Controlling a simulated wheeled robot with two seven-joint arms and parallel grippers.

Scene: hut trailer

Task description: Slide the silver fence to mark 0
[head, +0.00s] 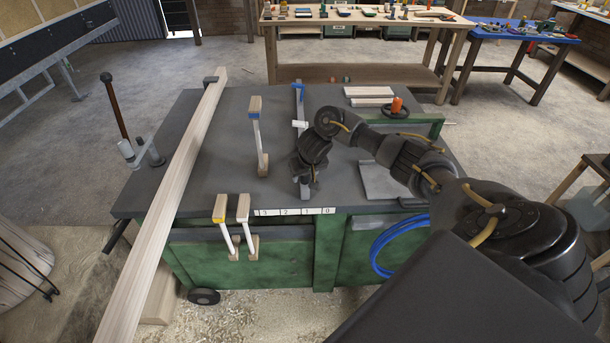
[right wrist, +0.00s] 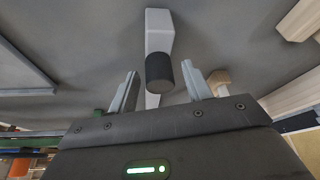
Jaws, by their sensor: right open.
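The silver fence (head: 300,110) is a narrow light-grey bar lying from back to front across the dark table (head: 215,150). A blue piece sits at its far end and a white piece lies partway along it. A strip of marks reading 3, 2, 1, 0 (head: 295,211) runs along the front edge; the near end of the fence lies close to mark 1, left of 0. My right gripper (head: 305,185) is over the near end and hides part of it. In the right wrist view the open fingers (right wrist: 160,88) flank a black knob (right wrist: 159,70) on the fence (right wrist: 159,32); contact is unclear.
A long wooden beam (head: 170,190) crosses the table's left side. Two more clamps (head: 232,222) are at the front edge.

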